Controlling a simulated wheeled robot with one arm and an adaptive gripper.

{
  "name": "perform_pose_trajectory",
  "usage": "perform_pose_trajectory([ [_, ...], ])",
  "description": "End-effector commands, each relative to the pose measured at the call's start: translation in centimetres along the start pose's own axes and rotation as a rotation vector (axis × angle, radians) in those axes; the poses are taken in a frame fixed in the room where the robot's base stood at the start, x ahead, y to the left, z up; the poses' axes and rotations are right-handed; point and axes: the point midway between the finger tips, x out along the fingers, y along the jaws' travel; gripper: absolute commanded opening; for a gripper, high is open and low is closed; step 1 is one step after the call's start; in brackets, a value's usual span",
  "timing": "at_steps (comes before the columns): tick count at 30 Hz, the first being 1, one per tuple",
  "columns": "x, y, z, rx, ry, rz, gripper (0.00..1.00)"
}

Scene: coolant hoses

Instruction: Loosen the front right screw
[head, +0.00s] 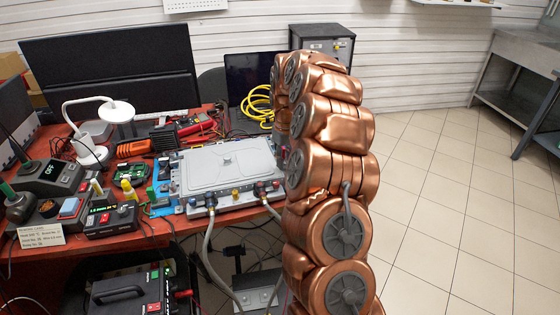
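A grey flat-lidded housing (228,165) sits on the red workbench, in front of its right part. Two hose fittings are on its front edge, a left fitting (210,203) and a right fitting (260,190), each with a grey hose running down off the bench. Small coloured parts show around the fittings, but I cannot make out which is the front right screw. My copper-coloured arm rises at the right of the housing and covers the area beside its right end. My gripper is not visible; the arm hides whatever is behind it.
A blue fixture (163,190) stands at the housing's left. A lamp (116,111), a soldering station (47,178) and several tools crowd the left bench. A yellow coiled cable (258,104) lies behind the housing. A black case (130,292) stands below the bench front. Tiled floor (450,200) at right is clear.

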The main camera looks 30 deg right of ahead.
Motion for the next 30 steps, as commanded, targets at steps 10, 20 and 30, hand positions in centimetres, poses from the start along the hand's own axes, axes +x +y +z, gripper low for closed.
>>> perform_pose_trajectory([
  [10, -2.1, 0.2, -0.1, 0.002, 0.002, 0.003, 0.31],
  [20, -8.2, 0.1, -0.4, 0.001, 0.005, 0.003, 0.31],
  [30, -11.6, 0.1, -0.4, 0.001, 0.002, 0.001, 0.31],
])
